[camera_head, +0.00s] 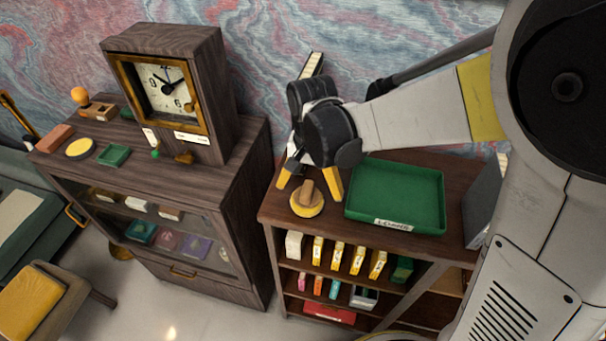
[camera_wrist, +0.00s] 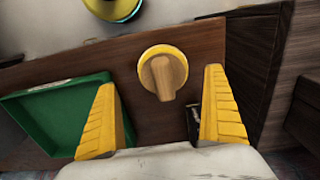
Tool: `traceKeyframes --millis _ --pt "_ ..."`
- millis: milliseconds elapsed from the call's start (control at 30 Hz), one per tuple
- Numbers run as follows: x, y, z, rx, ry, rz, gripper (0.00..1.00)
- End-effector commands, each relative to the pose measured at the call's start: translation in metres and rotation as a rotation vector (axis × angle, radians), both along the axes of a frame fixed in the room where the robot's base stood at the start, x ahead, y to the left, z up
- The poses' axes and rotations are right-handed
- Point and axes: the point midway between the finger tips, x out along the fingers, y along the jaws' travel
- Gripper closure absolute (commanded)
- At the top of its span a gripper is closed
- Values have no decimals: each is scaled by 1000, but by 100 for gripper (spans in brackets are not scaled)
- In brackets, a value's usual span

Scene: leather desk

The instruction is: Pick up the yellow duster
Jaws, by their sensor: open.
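The yellow duster (camera_head: 307,203) is a round yellow pad with a brown wooden handle, lying on the dark wooden top of a low shelf, left of a green tray. It also shows in the wrist view (camera_wrist: 163,72), handle toward the camera. My gripper (camera_head: 312,184) is above and just behind the duster, with its yellow fingers apart. In the wrist view my gripper (camera_wrist: 163,112) is open, and the duster lies ahead, roughly midway between the two fingers. Nothing is held.
The green tray (camera_head: 434,217) sits close on the duster's right. A tall cabinet (camera_head: 232,207) with a clock (camera_head: 170,92) stands to the left, across a narrow gap. The shelf (camera_head: 270,210) holds several small boxes below its top. A grey panel (camera_head: 483,205) stands at the tray's right.

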Motion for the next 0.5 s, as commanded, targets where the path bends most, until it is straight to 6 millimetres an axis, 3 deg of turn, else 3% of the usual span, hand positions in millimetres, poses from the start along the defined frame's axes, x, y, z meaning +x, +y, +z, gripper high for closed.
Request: traceKeyframes --millis 300,500 --pt "4 4 -44 0 -1 1 0" --pt "4 3 -53 0 -1 1 0"
